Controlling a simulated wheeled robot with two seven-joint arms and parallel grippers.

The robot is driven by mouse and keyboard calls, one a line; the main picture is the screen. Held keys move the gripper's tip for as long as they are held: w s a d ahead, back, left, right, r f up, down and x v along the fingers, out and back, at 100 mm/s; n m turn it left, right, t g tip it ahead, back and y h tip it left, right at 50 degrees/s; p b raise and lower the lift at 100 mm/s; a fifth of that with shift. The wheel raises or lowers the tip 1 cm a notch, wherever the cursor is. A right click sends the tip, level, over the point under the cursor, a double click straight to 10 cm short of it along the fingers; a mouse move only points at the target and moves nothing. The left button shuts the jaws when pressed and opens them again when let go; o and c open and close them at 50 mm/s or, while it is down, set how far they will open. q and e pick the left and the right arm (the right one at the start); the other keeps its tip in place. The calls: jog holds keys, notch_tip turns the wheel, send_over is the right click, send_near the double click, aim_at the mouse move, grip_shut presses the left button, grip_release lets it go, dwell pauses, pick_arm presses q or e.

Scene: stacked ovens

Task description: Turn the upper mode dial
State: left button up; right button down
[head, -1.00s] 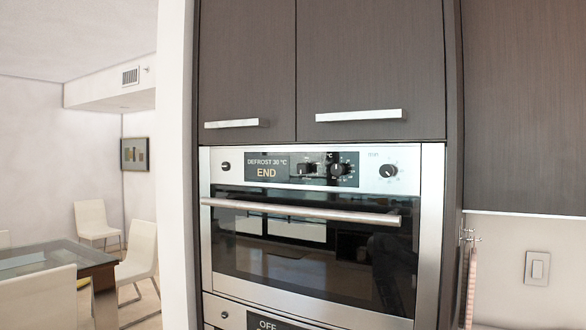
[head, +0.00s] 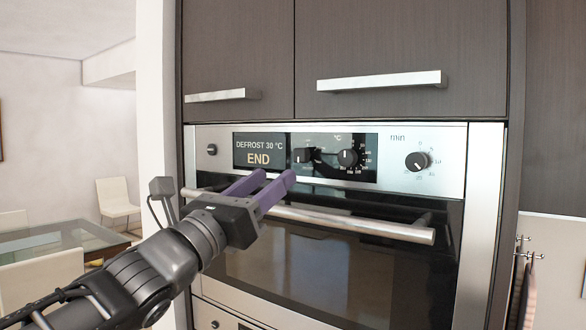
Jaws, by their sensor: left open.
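The upper oven (head: 450,133) has a black control panel with a display reading "DEFROST 30 °C END" (head: 258,151). Right of the display is a black dial (head: 302,156), which appears to be the mode dial. Beside it is a second dial (head: 348,158) under a "°C" mark. My left gripper (head: 271,179) has purple fingers, is open and empty, and points up toward the panel. Its fingertips are just below and left of the first dial in the picture; the depth gap is hard to judge. My right gripper is out of view.
A timer dial (head: 417,162) marked "min" is at the right of the panel and a small knob (head: 212,149) at the left. The oven's bar handle (head: 400,231) runs below the panel, partly behind my gripper. Cabinet handles (head: 382,81) stick out above.

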aim_at(299, 154)
pick_arm(q)
jog(key=shift+m, duration=0.3)
jog(key=p+x, duration=0.1)
jog(key=x, duration=0.2)
jog(key=p+x, duration=0.1)
jog(key=x, duration=0.1)
jog(key=p+x, duration=0.1)
jog(key=x, duration=0.2)
jog(key=shift+w+d+r+p, duration=0.1)
jog(key=shift+d+r+p, duration=0.1)
jog(key=shift+r+p, duration=0.15)
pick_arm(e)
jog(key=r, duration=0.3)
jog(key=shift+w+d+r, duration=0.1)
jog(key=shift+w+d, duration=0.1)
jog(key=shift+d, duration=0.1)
pick_arm(q)
jog(key=shift+c, duration=0.3)
grip_shut()
